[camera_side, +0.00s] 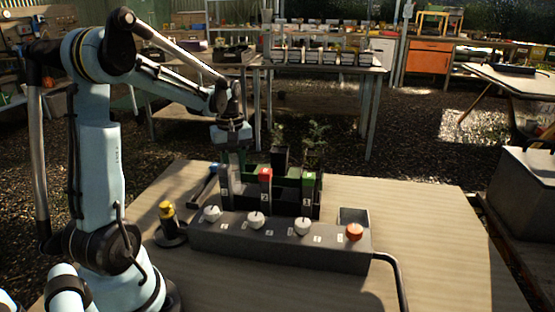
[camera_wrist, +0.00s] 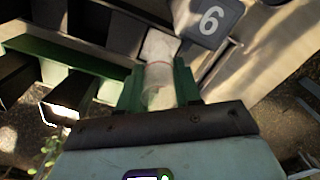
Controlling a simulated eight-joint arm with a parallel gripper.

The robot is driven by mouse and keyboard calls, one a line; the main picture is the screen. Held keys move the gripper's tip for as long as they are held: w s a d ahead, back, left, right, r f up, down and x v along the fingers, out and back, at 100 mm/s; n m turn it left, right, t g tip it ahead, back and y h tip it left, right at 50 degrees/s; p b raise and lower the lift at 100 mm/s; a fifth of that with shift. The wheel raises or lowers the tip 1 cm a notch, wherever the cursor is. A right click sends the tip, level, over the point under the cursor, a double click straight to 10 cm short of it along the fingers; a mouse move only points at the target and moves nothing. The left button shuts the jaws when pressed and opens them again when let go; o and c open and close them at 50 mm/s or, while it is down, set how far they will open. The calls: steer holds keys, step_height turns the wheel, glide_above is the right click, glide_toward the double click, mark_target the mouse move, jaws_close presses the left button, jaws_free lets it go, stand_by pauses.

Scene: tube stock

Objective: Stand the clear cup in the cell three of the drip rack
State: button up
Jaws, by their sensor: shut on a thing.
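My gripper (camera_wrist: 157,78) is shut on the clear cup (camera_wrist: 158,94), a pale see-through cylinder between its two green fingers in the wrist view. In the side view my gripper (camera_side: 234,150) is over the left part of the drip rack (camera_side: 288,190). The cup cannot be made out there. The rack is dark with green parts and has upright numbered plates in front, one with a red top and one with a green top. Its green bar and dark cells show at the left of the wrist view (camera_wrist: 72,54). I cannot tell which cell is below the cup.
A long dark control box (camera_side: 275,243) with white knobs and an orange knob (camera_side: 354,232) stands in front of the rack. A yellow-topped post (camera_side: 168,222) is to its left. Potted plants (camera_side: 315,140) stand behind. The right of the table (camera_side: 440,230) is clear.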

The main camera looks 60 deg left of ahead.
mark_target(234, 177)
steer(key=shift+f, duration=1.65)
steer(key=shift+f, duration=0.35)
steer(key=o, duration=1.1)
step_height(234, 177, up, 12)
steer(key=shift+r, duration=0.1)
steer(key=shift+d, duration=0.1)
steer(key=d+m+t, duration=0.1)
steer(key=d+m, duration=0.1)
steer(key=d, duration=0.1)
steer(key=d+m+t, duration=0.1)
steer(key=d+m, duration=0.1)
steer(key=d, duration=0.2)
steer(key=d+m+y, duration=0.1)
steer(key=d+m, duration=0.1)
steer(key=d, duration=0.2)
steer(key=shift+w+d+m+t, duration=0.15)
steer(key=shift+w+m+t, duration=0.1)
steer(key=shift+m+t, duration=0.15)
steer(key=s+d+f+m+t, duration=0.1)
steer(key=d+m, duration=0.2)
steer(key=d, duration=0.1)
steer(key=s+d+f+m+t, duration=0.1)
steer(key=d+m+t, duration=0.1)
steer(key=d+m, duration=0.1)
steer(key=s+d+f+m+t+h, duration=0.1)
steer(key=d+m, duration=0.2)
steer(key=d, duration=0.1)
steer(key=shift+d+f, duration=0.4)
